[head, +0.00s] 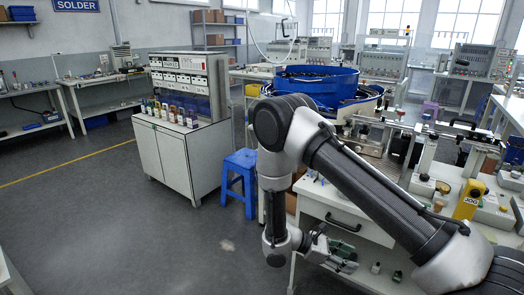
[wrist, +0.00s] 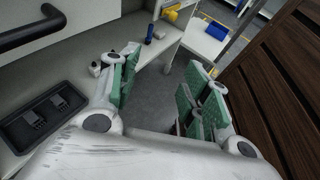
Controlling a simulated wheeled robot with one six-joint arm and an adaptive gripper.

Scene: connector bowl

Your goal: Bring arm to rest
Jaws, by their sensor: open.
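My arm reaches across the head view from the lower right, bends at a high elbow and hangs down in the middle. My gripper (head: 345,258) is at its lower end, beside the front of the white workbench (head: 325,206). In the wrist view my gripper (wrist: 165,95) shows two green-padded fingers spread apart. Nothing is between them; grey floor shows through the gap.
A black drawer handle (wrist: 45,27) and a dark tray (wrist: 45,115) are close on the left in the wrist view. A brown slatted panel (wrist: 285,85) is close on the right. A blue stool (head: 239,180) stands left of my arm. Open floor (head: 130,230) lies further left.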

